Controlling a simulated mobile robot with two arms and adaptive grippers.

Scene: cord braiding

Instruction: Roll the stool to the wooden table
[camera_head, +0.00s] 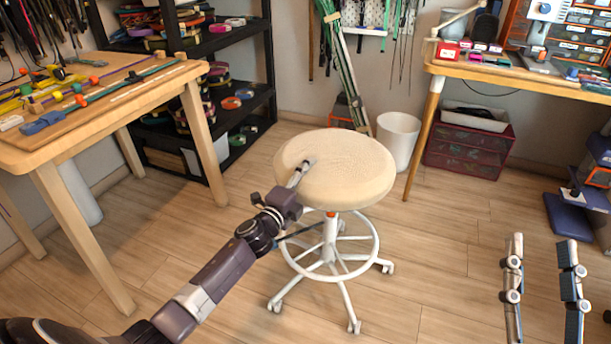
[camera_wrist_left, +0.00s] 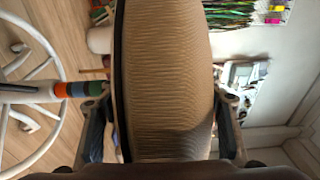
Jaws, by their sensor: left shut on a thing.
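A stool (camera_head: 350,172) stands in the middle of the floor in the head view. It has a round beige seat, a white post, a foot ring and casters. My left gripper (camera_head: 300,172) is shut on the seat's near left rim. In the left wrist view the seat's edge (camera_wrist_left: 165,80) lies between the fingers, with the post and foot ring at left. A wooden table (camera_head: 150,97) stands at left, apart from the stool. My right gripper (camera_head: 542,243) is open and empty at lower right, its fingers apart.
Another wooden-topped table (camera_head: 490,72) stands at back right. A white bin (camera_head: 398,140) and a dark red drawer box (camera_head: 470,150) are behind the stool. A black shelf (camera_head: 235,110) stands at back left. The floor between the stool and the left table is clear apart from my arm.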

